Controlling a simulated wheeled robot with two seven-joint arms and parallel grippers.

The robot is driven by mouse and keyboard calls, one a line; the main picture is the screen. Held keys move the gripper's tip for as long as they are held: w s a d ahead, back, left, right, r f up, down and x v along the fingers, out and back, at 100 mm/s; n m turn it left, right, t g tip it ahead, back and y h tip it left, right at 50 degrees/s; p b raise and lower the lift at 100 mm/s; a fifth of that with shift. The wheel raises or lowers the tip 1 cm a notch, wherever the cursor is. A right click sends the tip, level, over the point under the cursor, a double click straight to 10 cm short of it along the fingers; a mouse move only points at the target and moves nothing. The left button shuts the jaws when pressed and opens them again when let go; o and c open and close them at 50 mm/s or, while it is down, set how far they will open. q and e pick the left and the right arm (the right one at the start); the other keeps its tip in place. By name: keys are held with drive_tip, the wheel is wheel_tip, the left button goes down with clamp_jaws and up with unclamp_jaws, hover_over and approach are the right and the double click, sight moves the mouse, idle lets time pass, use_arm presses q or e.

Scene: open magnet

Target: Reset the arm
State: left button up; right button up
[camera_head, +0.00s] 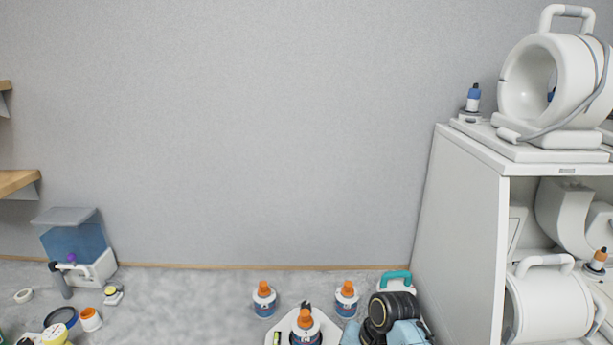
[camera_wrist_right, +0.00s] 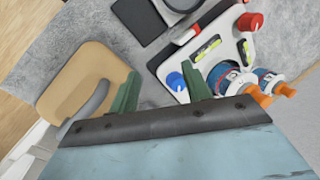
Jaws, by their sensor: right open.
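My right gripper (camera_wrist_right: 160,88) shows in the right wrist view. Its two green fingers are apart, with nothing between the tips. Behind them are the dark edge and pale blue body of the gripper. The right fingertip is close to a white device with a blue knob (camera_wrist_right: 176,82) and a red knob (camera_wrist_right: 250,22); I cannot tell whether they touch. In the head view a black rounded part with a gold ring and pale blue pieces stands at the bottom right, which may be my arm. No gripper fingers can be made out there. My left gripper is not in view.
Orange-capped bottles (camera_head: 264,298) stand on the grey surface, one on a white board. A white cabinet (camera_head: 465,220) at right carries a ring-shaped magnet device (camera_head: 545,85). A blue tank (camera_head: 75,245) stands at left. A tan rounded piece (camera_wrist_right: 75,85) lies left of my right gripper.

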drive_tip(key=s+d+f+n+t+h, duration=0.1)
drive_tip(key=s+d+f+n, duration=0.15)
drive_tip(key=s, duration=0.45)
drive_tip(key=s+d+f+n+t, duration=0.1)
drive_tip(key=s+d, duration=0.3)
drive_tip(key=s, duration=0.3)
drive_tip(key=s+d+r+n+t+h, duration=0.1)
drive_tip(key=s+d+r, duration=0.2)
drive_tip(key=s, duration=0.3)
drive_tip(key=s+d+r+n+h, duration=0.1)
drive_tip(key=s+d+r+n, duration=0.15)
drive_tip(key=s, duration=0.35)
wheel_tip(320, 180, down, 36)
drive_tip(key=s+g+b, duration=0.1)
drive_tip(key=s+b, duration=0.1)
drive_tip(key=b, duration=1)
use_arm(q)
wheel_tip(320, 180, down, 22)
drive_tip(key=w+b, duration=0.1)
drive_tip(key=b, duration=0.9)
use_arm(e)
drive_tip(key=s+d+f, duration=0.1)
drive_tip(key=s+f, duration=0.7)
drive_tip(key=f, duration=0.4)
drive_tip(key=s+d+f+g, duration=0.1)
drive_tip(key=s+d+f, duration=0.1)
drive_tip(key=s+f, duration=0.6)
wheel_tip(320, 180, down, 5)
drive_tip(key=shift+s+r, duration=0.1)
drive_tip(key=shift+s, duration=0.2)
